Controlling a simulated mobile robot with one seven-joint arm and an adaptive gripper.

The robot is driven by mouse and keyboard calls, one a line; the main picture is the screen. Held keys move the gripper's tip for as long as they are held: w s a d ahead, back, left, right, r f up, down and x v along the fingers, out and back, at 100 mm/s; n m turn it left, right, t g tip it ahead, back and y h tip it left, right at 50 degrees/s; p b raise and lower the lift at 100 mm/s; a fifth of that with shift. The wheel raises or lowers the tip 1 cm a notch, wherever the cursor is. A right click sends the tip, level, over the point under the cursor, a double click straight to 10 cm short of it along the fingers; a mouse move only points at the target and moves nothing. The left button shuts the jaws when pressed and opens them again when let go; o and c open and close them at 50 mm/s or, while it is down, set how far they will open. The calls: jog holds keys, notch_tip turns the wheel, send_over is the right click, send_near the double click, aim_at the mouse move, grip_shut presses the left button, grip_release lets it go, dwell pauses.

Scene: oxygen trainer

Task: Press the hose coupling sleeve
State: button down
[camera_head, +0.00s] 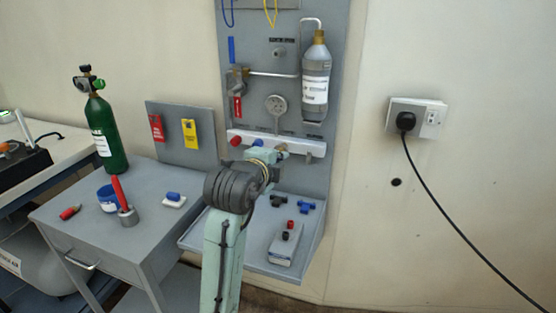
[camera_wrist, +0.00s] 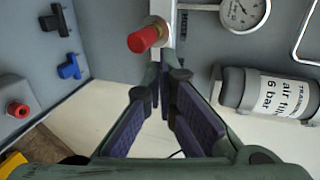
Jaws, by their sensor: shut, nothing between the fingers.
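My gripper (camera_wrist: 163,80) is shut and empty; its dark-padded fingers meet at the tips in the wrist view. The tips are just below a red cap (camera_wrist: 143,40) with a metal collar (camera_wrist: 160,27) behind it, at the end of a white bar. Whether they touch it I cannot tell. In the head view my arm reaches up to the white manifold bar (camera_head: 310,149) on the grey panel, and a brass-coloured end shows by my gripper. I cannot tell for certain which part is the hose coupling sleeve; my wrist hides part of the bar.
A grey bottle (camera_head: 315,85) hangs above the bar, also in the wrist view (camera_wrist: 270,95). A round gauge (camera_wrist: 240,12) is near it. A green cylinder (camera_head: 105,135) stands left.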

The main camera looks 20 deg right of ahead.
jog(key=b+v, duration=0.1)
jog(key=v, duration=0.6)
dwell(0.5)
